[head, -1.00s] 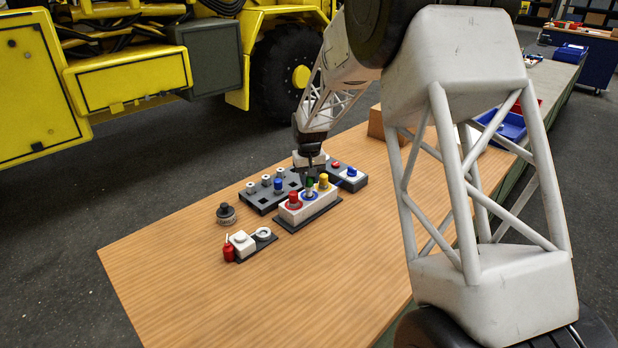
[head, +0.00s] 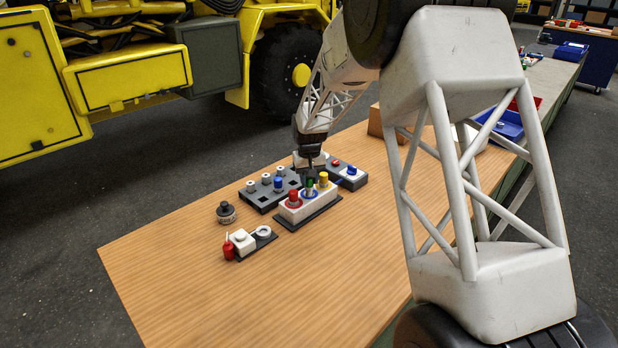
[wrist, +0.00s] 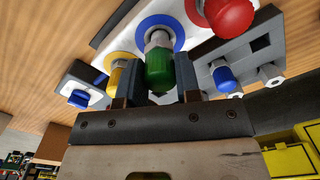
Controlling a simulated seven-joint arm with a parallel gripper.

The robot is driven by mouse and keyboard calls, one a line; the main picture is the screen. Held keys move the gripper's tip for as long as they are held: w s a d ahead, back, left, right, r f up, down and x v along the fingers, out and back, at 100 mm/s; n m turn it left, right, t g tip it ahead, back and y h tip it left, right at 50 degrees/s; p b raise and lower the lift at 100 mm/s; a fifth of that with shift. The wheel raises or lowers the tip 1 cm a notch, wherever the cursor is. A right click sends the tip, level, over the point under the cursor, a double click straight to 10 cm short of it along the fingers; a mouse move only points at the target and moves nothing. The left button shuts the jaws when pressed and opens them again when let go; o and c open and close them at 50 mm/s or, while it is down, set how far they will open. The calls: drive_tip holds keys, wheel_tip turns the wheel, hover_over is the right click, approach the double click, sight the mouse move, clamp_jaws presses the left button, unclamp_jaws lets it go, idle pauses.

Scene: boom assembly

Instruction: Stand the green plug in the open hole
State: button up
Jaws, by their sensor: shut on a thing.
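The green plug (head: 310,184) is upright at the middle position of the white block (head: 296,214), between a red plug (head: 293,198) and a yellow plug (head: 323,180). My gripper (head: 310,177) is above the block, shut on the green plug. In the wrist view the fingers flank the green plug (wrist: 159,72), and its silver collar meets the pale centre of a blue ring (wrist: 157,27). The hole inside the ring is hidden by the plug. I cannot tell how deep the plug sits.
A dark grey block (head: 262,200) with small knobs, a blue plug (head: 278,184) and square openings stands just behind. A block with a blue knob (head: 351,171) is at the right. The front table is clear.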

drive_tip(key=shift+f, duration=0.55)
drive_tip(key=o, duration=1)
drive_tip(key=shift+r, duration=0.1)
drive_tip(key=shift+r, duration=3.45)
